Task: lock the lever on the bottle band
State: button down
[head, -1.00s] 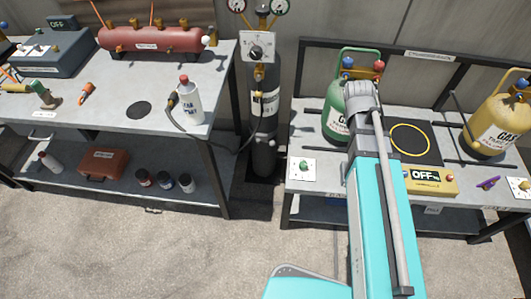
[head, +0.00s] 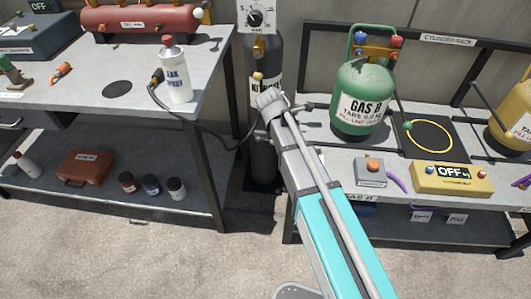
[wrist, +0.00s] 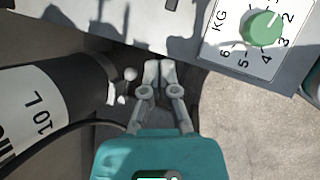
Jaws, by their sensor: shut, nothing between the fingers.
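The dark nitrogen bottle (head: 264,155) stands upright in the gap between the two benches. In the wrist view the bottle (wrist: 80,82) lies across the left side, with a white "10 L" label. Pale metal parts (wrist: 115,94) beside the bottle look like its band fitting, and a small white knob (wrist: 131,74) sits next to them, possibly the lever's end. My gripper (wrist: 160,72) is shut and empty, just right of the knob, with a small gap showing. Whether the lever is closed cannot be told. In the head view my arm hides the gripper and the band.
The right bench edge (wrist: 185,35) with a green-knobbed KG dial (wrist: 262,27) lies close above the gripper. A black hose (head: 205,124) runs from the left bench towards the bottle. The green gas bottle (head: 362,98) and left bench (head: 205,75) flank the gap.

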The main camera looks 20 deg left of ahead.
aim_at(271, 142)
jog(key=s+a+f+n+t+b, duration=0.1)
jog(key=a+f+n+t+b, duration=0.1)
jog(key=a+f+n+b, duration=0.5)
jog(key=a+f+b, duration=0.1)
jog(key=a, duration=0.5)
jog(key=shift+s+a, duration=0.25)
jog(key=shift+f, duration=0.2)
jog(key=b+x, duration=0.8)
jog(key=x, duration=0.2)
jog(key=shift+w+a, duration=0.1)
jog(key=shift+w, duration=0.05)
jog(key=shift+w+d, duration=0.2)
jog(key=shift+w, duration=0.45)
jog(key=shift+d, duration=0.1)
jog(key=shift+w, duration=0.1)
